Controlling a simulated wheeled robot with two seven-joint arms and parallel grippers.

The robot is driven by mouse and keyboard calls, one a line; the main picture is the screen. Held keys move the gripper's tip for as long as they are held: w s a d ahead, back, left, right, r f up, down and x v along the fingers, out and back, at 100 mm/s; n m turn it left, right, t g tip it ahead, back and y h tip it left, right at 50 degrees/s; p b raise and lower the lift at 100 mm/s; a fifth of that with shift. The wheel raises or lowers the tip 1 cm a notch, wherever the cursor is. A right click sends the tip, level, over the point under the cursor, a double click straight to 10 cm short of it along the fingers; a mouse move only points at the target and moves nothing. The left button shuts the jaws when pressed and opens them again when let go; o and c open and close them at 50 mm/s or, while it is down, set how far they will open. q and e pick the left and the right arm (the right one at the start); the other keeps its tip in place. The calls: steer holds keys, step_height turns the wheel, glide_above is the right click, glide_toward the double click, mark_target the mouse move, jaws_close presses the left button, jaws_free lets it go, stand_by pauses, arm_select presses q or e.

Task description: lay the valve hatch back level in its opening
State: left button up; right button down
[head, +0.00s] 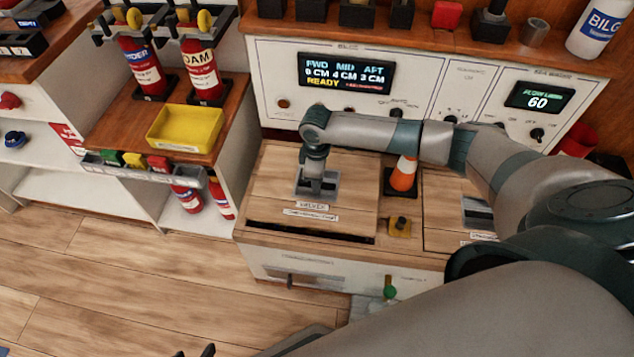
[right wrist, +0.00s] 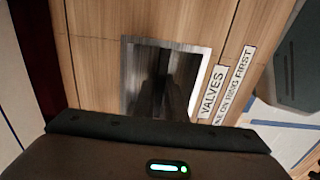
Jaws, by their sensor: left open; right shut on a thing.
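The valve hatch (head: 345,177) is a wooden panel labelled VALVES in the top of a low white box. A dark gap (head: 310,232) shows along its front edge, so it does not fill the opening there; I cannot tell its exact tilt. My right gripper (head: 316,188) reaches down into the hatch's square metal recess and is shut on its pull. In the right wrist view the fingers (right wrist: 165,95) are inside the recess (right wrist: 205,62), and the pull itself is hidden. My left gripper (head: 193,352) barely shows at the bottom edge, its two dark tips apart.
An orange cone (head: 403,174) stands right of the hatch, with a small yellow block (head: 400,227) nearer. A second panel (head: 447,200) lies further right, partly behind my right arm. A yellow tray (head: 185,130) and extinguishers (head: 140,67) stand left. The floor in front is clear.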

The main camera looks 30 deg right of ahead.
arm_select(q)
steer(key=shift+f+b, duration=0.8)
arm_select(e)
steer(key=shift+w+f, duration=0.1)
steer(key=shift+f, duration=2.15)
steer(key=c, duration=1.7)
jaws_free()
steer(key=shift+f, duration=0.1)
steer(key=shift+r, duration=0.3)
arm_select(q)
steer(key=a+p, duration=0.1)
steer(key=s+a+g, duration=0.1)
steer(key=s+a+y+p, duration=0.1)
steer(key=shift+s+r+g+p, duration=0.1)
steer(key=shift+r+g+p, duration=0.15)
steer(key=shift+g+p, duration=0.1)
arm_select(e)
step_height(320, 180, up, 17)
steer(key=shift+r, duration=0.1)
